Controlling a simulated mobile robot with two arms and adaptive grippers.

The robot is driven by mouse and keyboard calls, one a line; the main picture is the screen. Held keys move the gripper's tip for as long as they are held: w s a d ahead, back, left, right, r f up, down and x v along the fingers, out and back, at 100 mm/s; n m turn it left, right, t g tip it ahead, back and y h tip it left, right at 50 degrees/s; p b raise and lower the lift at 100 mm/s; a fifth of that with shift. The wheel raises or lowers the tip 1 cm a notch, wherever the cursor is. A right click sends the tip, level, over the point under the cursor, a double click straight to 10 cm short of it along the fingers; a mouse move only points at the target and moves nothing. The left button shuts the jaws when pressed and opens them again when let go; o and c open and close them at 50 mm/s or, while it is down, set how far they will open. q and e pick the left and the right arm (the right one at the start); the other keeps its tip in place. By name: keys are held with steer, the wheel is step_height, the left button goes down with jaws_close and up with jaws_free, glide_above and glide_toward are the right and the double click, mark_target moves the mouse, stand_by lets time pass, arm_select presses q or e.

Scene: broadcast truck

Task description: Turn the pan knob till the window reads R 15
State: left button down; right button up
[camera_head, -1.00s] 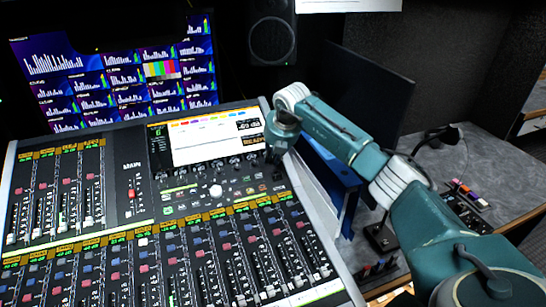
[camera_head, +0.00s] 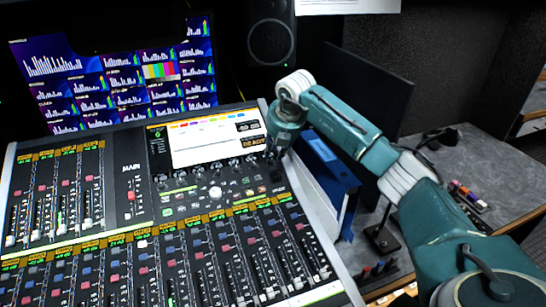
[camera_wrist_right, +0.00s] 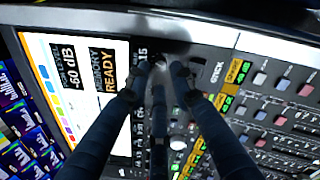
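My right gripper (camera_head: 276,158) reaches down to the right end of the knob row below the mixing desk's screen. In the right wrist view its dark fingers (camera_wrist_right: 163,75) close in around a small, blurred grey knob (camera_wrist_right: 164,58), which they mostly cover. The screen (camera_wrist_right: 70,85) beside it shows "-60 dB" and "MEMORY READY". A narrow dark window (camera_wrist_right: 143,48) by the fingertips shows what looks like "15"; any letter with it is hidden or unclear. In the head view the screen (camera_head: 205,145) is too small to read fully. My left gripper is in neither view.
The mixing desk (camera_head: 150,215) has many faders and small buttons close to the fingers. A blue folder-like object (camera_head: 325,165) stands just right of the desk, under my right arm. Monitors (camera_head: 115,85) and a speaker (camera_head: 270,38) stand behind.

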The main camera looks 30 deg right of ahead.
steer(key=v, duration=0.7)
steer(key=shift+s+r, duration=0.15)
steer(key=shift+r, duration=0.25)
